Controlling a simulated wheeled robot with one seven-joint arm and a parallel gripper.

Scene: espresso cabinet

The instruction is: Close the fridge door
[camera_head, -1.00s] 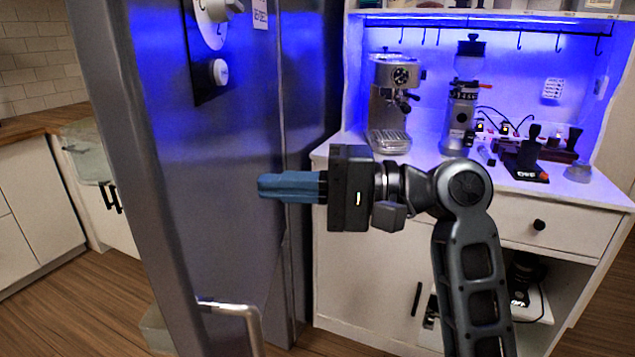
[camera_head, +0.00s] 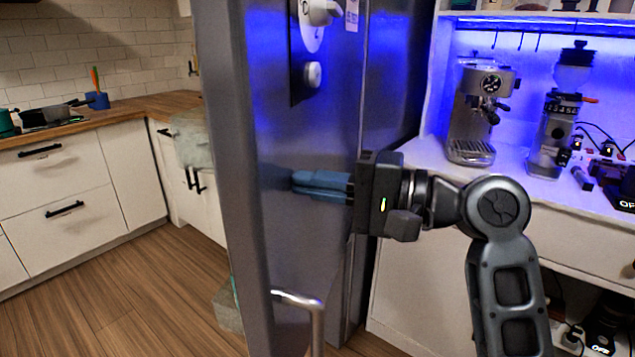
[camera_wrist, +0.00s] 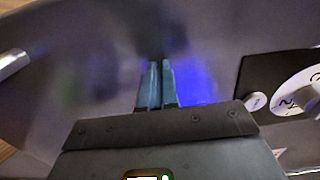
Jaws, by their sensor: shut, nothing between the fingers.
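The grey metal fridge door (camera_head: 270,130) stands at the middle of the head view, seen at a steep angle, with its free edge toward the left. Its metal handle (camera_head: 300,302) is low on the door, and the handle also shows at the left of the wrist view (camera_wrist: 14,64). My gripper (camera_head: 294,182) has its blue fingers shut and empty, pointing left at the door face. In the wrist view the fingertips (camera_wrist: 160,64) reach to the door surface or very near it; I cannot tell whether they touch.
A dial panel (camera_head: 308,50) is on the upper door. A white coffee cabinet (camera_head: 440,165) with an espresso machine (camera_head: 478,110) and a grinder (camera_head: 556,120) stands close on the right. White kitchen drawers (camera_head: 60,190) line the left. The wooden floor (camera_head: 130,280) left of the door is clear.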

